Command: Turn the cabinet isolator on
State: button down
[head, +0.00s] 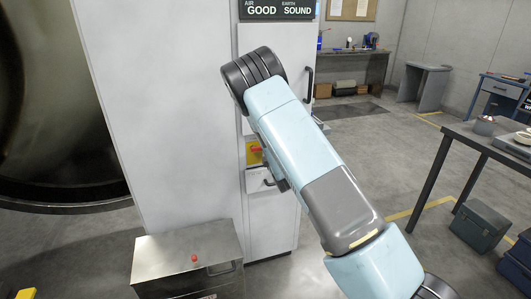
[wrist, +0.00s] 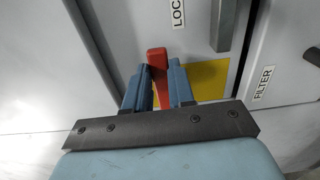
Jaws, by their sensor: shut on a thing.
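The isolator's red handle (wrist: 157,58) stands in front of a yellow plate (wrist: 208,78) on the grey cabinet. My gripper (wrist: 159,75) is shut on the red handle, with one blue finger on each side of it. The handle points nearly straight up in the wrist view. In the head view the yellow plate (head: 252,158) and a bit of red show at the left edge of my arm. My fingers are hidden there behind the arm. I cannot read any on or off marking.
A dark door handle (wrist: 227,25) and a FILTER label (wrist: 263,84) are close by on the cabinet. A metal box with a red knob (head: 194,258) stands low in front. A table (head: 455,133) stands at the right. Open floor lies between.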

jog(key=shift+s+a+f, duration=0.1)
jog(key=shift+f, duration=0.15)
jog(key=c, duration=1.4)
grip_release()
jog(key=shift+o, duration=0.8)
jog(key=shift+a, duration=0.1)
jog(key=shift+o, duration=1.4)
jog(key=shift+w+r, duration=0.15)
jog(key=shift+w, duration=0.05)
jog(key=v, duration=1.4)
jog(key=shift+w, duration=0.1)
jog(key=shift+c, duration=0.5)
